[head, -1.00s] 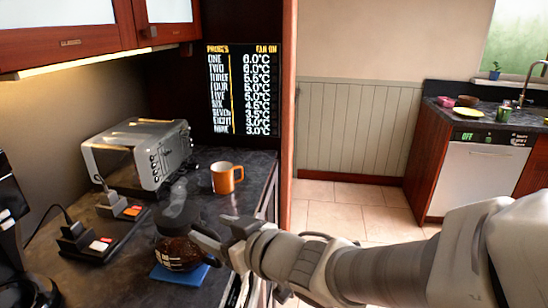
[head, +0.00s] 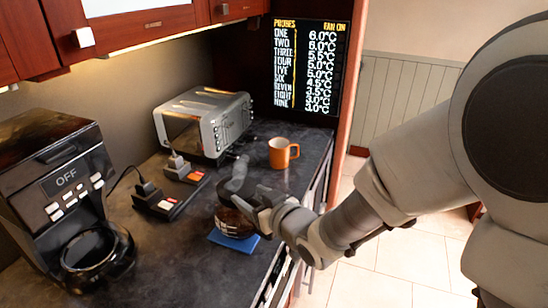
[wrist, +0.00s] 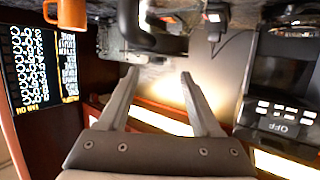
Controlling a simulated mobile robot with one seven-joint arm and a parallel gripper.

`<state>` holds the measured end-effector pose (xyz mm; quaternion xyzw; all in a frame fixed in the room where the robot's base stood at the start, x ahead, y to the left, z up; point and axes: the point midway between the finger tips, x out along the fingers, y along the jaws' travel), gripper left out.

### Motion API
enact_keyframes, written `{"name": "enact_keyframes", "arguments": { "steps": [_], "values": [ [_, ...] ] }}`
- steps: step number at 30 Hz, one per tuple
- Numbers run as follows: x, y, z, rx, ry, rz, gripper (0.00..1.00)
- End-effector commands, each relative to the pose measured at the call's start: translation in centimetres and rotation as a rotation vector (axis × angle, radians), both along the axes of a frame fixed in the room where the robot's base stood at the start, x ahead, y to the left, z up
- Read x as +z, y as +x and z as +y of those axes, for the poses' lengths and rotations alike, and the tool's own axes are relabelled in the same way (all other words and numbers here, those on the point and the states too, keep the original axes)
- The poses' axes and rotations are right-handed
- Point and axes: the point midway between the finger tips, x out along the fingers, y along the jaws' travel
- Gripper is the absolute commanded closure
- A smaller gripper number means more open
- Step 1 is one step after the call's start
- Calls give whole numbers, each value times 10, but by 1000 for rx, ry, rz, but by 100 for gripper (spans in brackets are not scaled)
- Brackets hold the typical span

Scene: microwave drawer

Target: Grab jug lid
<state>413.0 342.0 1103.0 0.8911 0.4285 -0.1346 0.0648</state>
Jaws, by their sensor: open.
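A dark glass jug (head: 234,222) stands on the blue mat (head: 233,241) near the counter's front edge. Its black top is largely hidden by my gripper (head: 247,199), so the lid's outline is unclear. My gripper reaches in from the right, at the height of the jug's top. In the wrist view the two fingers (wrist: 158,78) are spread, with nothing between their tips. A black curved part (wrist: 137,32) shows just beyond them; I cannot tell whether it is lid or handle. A blurred grey shape rises above the jug in the head view.
A coffee machine (head: 55,170) reading OFF stands at left with a black pot (head: 92,258) in it. A toaster (head: 205,122), an orange mug (head: 282,152) and plugged power strips (head: 165,200) are behind the jug. Cabinets (head: 140,25) hang above.

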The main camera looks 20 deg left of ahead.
Motion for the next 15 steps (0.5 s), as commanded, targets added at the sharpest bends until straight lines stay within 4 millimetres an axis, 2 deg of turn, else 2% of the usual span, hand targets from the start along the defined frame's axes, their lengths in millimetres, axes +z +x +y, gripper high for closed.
{"name": "enact_keyframes", "arguments": {
  "steps": [8, 15],
  "values": [
    [-3, 11, 13, 0, -1, 1, 34],
    [-7, 34, 36, 1, -1, 1, 34]
  ]
}}
